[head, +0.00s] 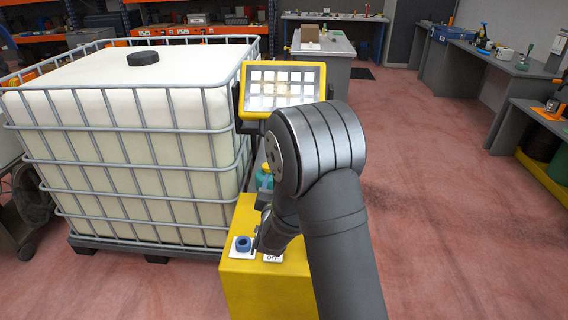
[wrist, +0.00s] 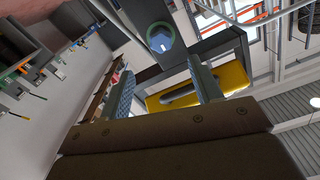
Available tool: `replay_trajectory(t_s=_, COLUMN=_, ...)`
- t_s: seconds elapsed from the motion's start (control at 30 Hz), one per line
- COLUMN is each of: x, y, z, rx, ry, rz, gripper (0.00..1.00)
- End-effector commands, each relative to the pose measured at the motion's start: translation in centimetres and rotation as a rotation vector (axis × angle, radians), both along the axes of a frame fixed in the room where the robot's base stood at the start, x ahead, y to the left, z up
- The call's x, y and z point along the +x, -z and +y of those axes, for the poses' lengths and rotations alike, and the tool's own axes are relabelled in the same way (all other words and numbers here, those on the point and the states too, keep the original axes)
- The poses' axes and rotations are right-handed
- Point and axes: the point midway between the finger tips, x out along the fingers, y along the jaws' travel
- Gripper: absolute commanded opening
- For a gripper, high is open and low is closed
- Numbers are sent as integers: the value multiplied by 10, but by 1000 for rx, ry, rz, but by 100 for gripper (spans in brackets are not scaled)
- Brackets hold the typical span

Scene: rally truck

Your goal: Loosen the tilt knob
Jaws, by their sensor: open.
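A round knob with a teal rim and a pale blue middle (wrist: 160,38) sits on a dark grey bracket (wrist: 147,14) in the wrist view; it looks like the tilt knob. My gripper (wrist: 161,66) is open, its two fingers apart, with nothing held between them. The knob shows beyond the fingertips, between their lines, and looks clear of both. In the head view a teal part (head: 264,179) shows below the yellow-framed screen (head: 284,88), partly behind my arm; I cannot tell if it is the same knob. My fingers are hidden there.
A yellow pedestal (head: 240,285) carries a blue ring-shaped control (head: 243,243) and a plate marked OFF (head: 272,257). A caged white tank (head: 120,130) stands close on the left. A yellow part (wrist: 235,77) lies behind my right finger. Open floor (head: 440,200) lies to the right.

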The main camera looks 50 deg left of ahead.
Motion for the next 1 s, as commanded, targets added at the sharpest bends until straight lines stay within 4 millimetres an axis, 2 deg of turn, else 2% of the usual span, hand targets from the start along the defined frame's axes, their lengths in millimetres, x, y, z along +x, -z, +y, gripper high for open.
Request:
replay_trajectory(t_s=0.3, x=49, y=0, z=49, rx=0, ry=1, rz=-1, gripper=59)
replay_trajectory(t_s=0.5, x=69, y=0, z=69, rx=0, ry=0, rz=-1, gripper=59)
replay_trajectory(t_s=0.7, x=77, y=0, z=77, rx=-1, ry=-1, rz=-1, gripper=59)
replay_trajectory(t_s=0.97, x=77, y=0, z=77, rx=-1, ry=-1, rz=-1, gripper=59)
replay_trajectory(t_s=1.0, x=77, y=0, z=77, rx=-1, ry=-1, rz=-1, gripper=53)
